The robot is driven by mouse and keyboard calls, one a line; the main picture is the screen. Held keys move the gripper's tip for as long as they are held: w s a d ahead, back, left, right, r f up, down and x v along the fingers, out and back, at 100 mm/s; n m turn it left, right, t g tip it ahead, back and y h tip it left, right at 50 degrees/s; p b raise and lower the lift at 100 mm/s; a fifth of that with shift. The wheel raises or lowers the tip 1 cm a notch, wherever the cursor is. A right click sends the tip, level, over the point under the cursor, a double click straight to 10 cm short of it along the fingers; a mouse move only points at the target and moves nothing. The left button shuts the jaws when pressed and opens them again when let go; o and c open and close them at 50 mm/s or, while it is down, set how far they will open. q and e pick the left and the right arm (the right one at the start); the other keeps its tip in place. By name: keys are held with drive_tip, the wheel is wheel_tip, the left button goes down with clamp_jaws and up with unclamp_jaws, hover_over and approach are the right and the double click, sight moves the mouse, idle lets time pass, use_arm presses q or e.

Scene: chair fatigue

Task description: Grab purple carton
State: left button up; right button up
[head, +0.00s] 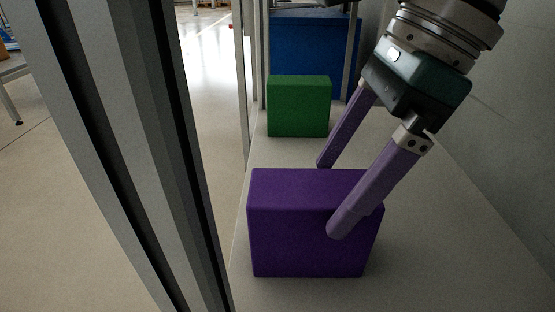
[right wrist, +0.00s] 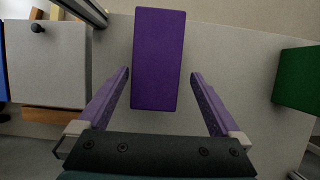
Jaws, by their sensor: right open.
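The purple carton (head: 300,230) stands upright on the grey surface in the lower middle of the head view. In the right wrist view the purple carton (right wrist: 160,60) lies between and just ahead of the fingers. My right gripper (head: 327,198) is open. One finger overlaps the carton's right part in the head view and the other is behind it. In the right wrist view both fingertips of my right gripper (right wrist: 160,74) are apart from the carton's sides, with a gap on each side. My left gripper does not show.
A green box (head: 298,106) stands behind the purple carton, with a blue box (head: 310,55) farther back. A thick grey metal post (head: 115,120) rises close on the left. A grey wall (head: 510,120) runs along the right. The surface right of the carton is clear.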

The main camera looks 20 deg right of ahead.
sight(311, 218)
drive_tip(key=b+x, duration=0.1)
drive_tip(key=x, duration=0.1)
drive_tip(key=b+x, duration=0.1)
drive_tip(key=x, duration=0.1)
drive_tip(key=b+x, duration=0.1)
drive_tip(key=x, duration=0.1)
drive_tip(key=shift+s+a+r, duration=0.1)
drive_tip(key=shift+s+a, duration=0.05)
drive_tip(key=shift+s, duration=0.15)
drive_tip(key=shift+a, duration=0.2)
drive_tip(key=shift+d, duration=0.1)
drive_tip(key=c, duration=0.3)
clamp_jaws()
